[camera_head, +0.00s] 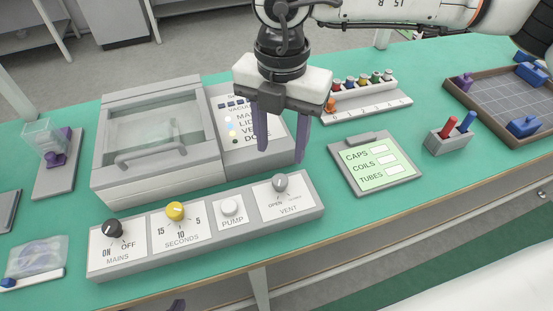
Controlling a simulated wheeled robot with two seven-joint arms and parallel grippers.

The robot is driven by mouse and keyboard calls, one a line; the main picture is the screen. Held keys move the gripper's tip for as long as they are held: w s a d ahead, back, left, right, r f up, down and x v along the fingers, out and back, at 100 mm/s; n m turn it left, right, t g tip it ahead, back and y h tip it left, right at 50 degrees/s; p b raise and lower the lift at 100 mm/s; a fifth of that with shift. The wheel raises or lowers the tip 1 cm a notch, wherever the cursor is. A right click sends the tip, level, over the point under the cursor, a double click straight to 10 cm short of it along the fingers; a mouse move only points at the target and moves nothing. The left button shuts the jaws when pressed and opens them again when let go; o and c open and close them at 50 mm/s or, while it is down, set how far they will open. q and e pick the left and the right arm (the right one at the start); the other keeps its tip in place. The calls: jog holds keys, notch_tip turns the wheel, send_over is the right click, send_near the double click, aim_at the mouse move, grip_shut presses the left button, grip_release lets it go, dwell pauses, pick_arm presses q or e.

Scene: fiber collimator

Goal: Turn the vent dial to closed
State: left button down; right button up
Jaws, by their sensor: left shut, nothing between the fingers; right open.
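The vent dial (280,183) is a small grey knob on the VENT plate at the right end of the grey control panel (205,243). OPEN is printed below it, with a smaller faint label to the right. Its pointer direction is too small to read surely. My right gripper (282,150) hangs above and behind the dial with two purple fingers spread, open and empty. It is apart from the dial and in front of the vacuum unit's label panel.
The panel also carries a black mains knob (113,229), a yellow seconds dial (175,211) and a white pump button (229,206). A lidded chamber (150,140) stands behind. A label board (375,165) lies right. Green table is clear between panel and board.

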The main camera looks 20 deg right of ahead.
aim_at(281, 179)
jog(key=f, duration=0.8)
jog(key=shift+s+f+p, duration=0.15)
jog(key=shift+s+p, duration=0.05)
jog(key=shift+p, duration=0.1)
jog(key=c, duration=1.1)
